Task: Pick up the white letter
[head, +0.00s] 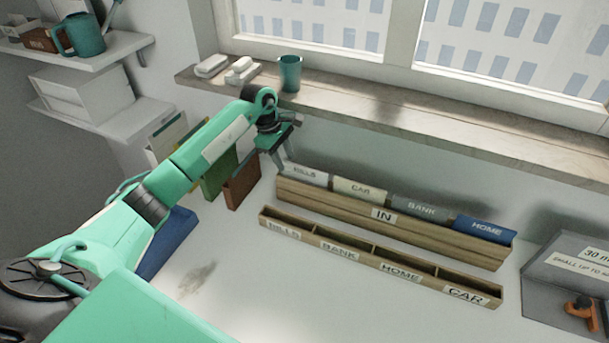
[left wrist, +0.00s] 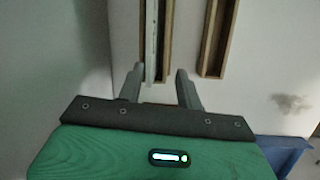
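The white letter (head: 305,174), labelled BILLS, stands at the left end of the wooden IN rack (head: 340,207). My left gripper (head: 284,163) is just left of it, at about its height. In the left wrist view the gripper (left wrist: 159,74) is open. A thin pale upright edge (left wrist: 152,40), seemingly the letter's, shows between its fingers, nearer the left one. I cannot tell whether they touch. My right gripper is not in view.
Cream CAR (head: 360,189), grey BANK (head: 421,208) and blue HOME (head: 485,228) letters share the rack. An empty-looking sorter (head: 380,262) with BILLS, BANK, HOME and CAR sections lies in front. A windowsill (head: 400,118) runs behind. The front desk is mostly clear.

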